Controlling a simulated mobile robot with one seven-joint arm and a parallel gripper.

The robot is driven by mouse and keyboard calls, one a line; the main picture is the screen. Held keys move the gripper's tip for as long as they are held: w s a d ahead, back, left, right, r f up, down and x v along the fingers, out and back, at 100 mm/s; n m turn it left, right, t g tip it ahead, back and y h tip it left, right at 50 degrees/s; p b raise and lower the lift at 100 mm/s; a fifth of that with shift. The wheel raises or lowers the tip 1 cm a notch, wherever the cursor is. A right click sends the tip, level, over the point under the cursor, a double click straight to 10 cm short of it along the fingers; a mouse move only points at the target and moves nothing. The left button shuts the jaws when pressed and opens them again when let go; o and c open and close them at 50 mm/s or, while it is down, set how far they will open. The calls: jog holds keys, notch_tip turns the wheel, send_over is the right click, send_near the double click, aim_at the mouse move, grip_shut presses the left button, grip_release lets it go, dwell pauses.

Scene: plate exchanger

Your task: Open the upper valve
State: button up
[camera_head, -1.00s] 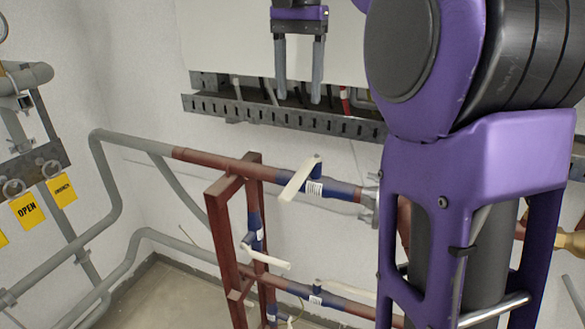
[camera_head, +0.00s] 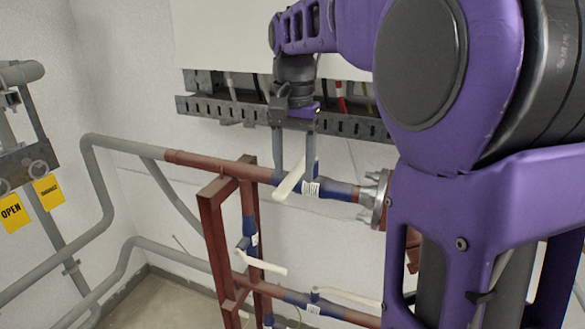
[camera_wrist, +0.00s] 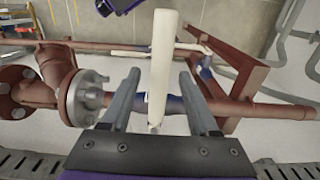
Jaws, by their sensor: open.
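The upper valve has a blue body (camera_head: 338,191) on the red upper pipe. Its long white lever handle (camera_head: 287,182) points down and to the left in the head view. My gripper (camera_head: 295,168) points down over it, with its fingers on either side of the handle. In the wrist view, the white handle (camera_wrist: 163,50) passes between the fingers of my gripper (camera_wrist: 158,82), which are apart, with visible gaps on both sides. The valve's blue body shows partly below the handle in the wrist view (camera_wrist: 174,104).
Red frame posts (camera_head: 214,235) stand left of the valve. Two lower white handles (camera_head: 262,262) (camera_head: 345,298) lie below. A slotted grey rail (camera_head: 225,110) runs behind my gripper. A flange (camera_head: 374,200) sits right of the valve. Yellow tags (camera_head: 48,189) hang at left.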

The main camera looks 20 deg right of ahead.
grip_shut()
dwell(0.3)
dwell(1.2)
